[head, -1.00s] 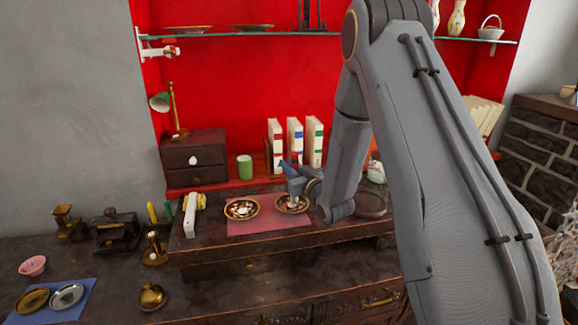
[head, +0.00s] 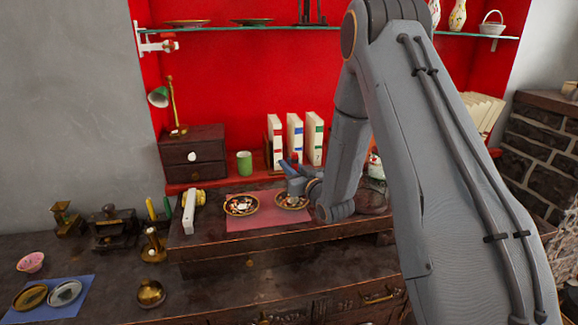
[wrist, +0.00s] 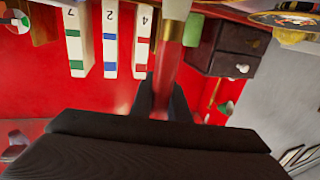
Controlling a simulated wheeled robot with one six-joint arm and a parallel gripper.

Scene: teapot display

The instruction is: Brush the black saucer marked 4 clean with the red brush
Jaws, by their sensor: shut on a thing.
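Two dark saucers with gold rims and pale bits on them lie on a pink mat (head: 262,221): a left saucer (head: 241,205) and a right saucer (head: 290,201). I cannot read a number on either, so I cannot tell which is marked 4. My gripper (head: 291,177) is over the right saucer and partly covers its far side. In the wrist view, which is upside down, the jaws are shut on the red handle of the brush (wrist: 169,70). The brush's tip is cut off at the top edge. A gold-rimmed saucer (wrist: 288,21) shows at the top right there.
Behind the mat stand numbered white books (head: 295,142), a green cup (head: 244,163) and a dark drawer box (head: 193,156). A white and yellow object (head: 191,209) lies left of the saucers. My arm hides much of the right side.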

